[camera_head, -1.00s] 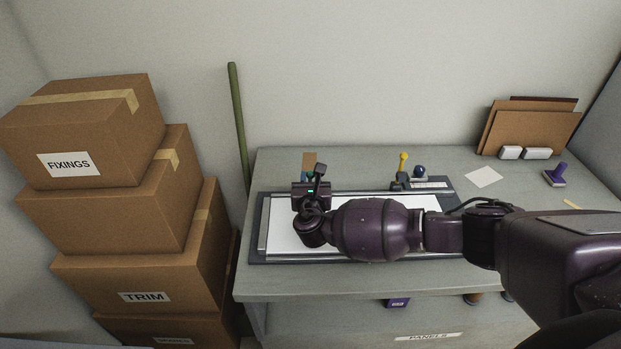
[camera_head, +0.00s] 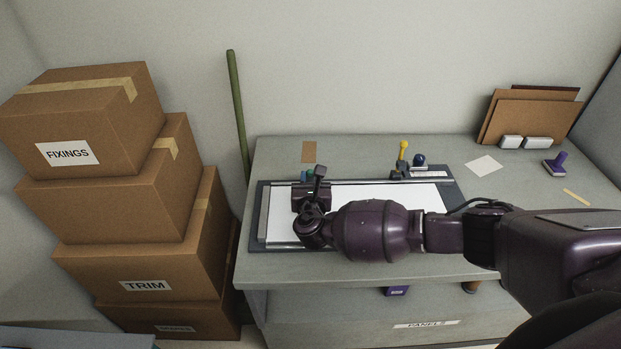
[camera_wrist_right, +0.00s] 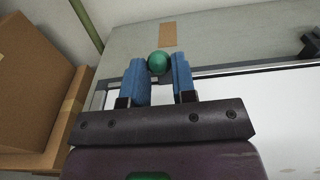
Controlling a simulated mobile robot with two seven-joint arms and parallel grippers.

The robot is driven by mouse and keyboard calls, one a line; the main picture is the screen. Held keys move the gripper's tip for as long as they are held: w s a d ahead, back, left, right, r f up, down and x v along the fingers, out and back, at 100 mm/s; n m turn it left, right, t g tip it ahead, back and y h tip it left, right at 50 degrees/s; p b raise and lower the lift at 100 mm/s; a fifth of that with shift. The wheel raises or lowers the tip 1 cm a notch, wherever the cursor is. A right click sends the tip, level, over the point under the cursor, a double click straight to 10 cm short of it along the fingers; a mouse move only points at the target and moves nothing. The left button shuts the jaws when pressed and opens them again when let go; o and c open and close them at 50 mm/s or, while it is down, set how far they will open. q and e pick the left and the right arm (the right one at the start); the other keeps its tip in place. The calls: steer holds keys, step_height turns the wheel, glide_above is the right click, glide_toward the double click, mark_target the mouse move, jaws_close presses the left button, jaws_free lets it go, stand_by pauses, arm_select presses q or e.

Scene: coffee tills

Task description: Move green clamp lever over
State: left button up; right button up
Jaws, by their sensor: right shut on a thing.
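The green clamp lever shows as a round green knob (camera_wrist_right: 158,64) between the blue fingers of my right gripper (camera_wrist_right: 159,60) in the right wrist view. The gripper is shut on it. In the head view my right gripper (camera_head: 307,175) is at the left end of the framed white board (camera_head: 375,222). The gripper body and wrist hide most of the lever and its base there. A second clamp with a yellow lever (camera_head: 403,149) stands upright at the board's back edge, further right. My left gripper is not in view.
A dark blue knob (camera_head: 419,160) is beside the yellow lever. A tan strip (camera_head: 309,152) lies behind my gripper. Stacked cardboard boxes (camera_head: 85,205) and a green pole (camera_head: 237,110) stand left of the table. A purple stamp (camera_head: 555,163) and white blocks (camera_head: 525,142) are at the right.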

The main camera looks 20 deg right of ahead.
steer(key=shift+s+a+f+b, duration=0.1)
steer(key=shift+s+f+b, duration=0.1)
steer(key=shift+s+f, duration=0.3)
steer(key=shift+s+a+f+b, duration=0.1)
steer(key=shift+s+f+b, duration=0.15)
steer(key=shift+f, duration=0.55)
steer(key=shift+s+a+f+b, duration=0.1)
steer(key=shift+s+f+b, duration=0.2)
steer(key=shift+f, duration=0.2)
steer(key=shift+s+a+f+b, duration=0.1)
steer(key=shift+s+f+b, duration=0.15)
steer(key=shift+f, duration=0.25)
steer(key=o, duration=0.8)
steer(key=shift+s+f, duration=0.1)
steer(key=shift+f, duration=0.1)
steer(key=v, duration=0.9)
steer(key=shift+r, duration=0.3)
steer(key=shift+s+a+r, duration=0.2)
steer(key=shift+s, duration=0.4)
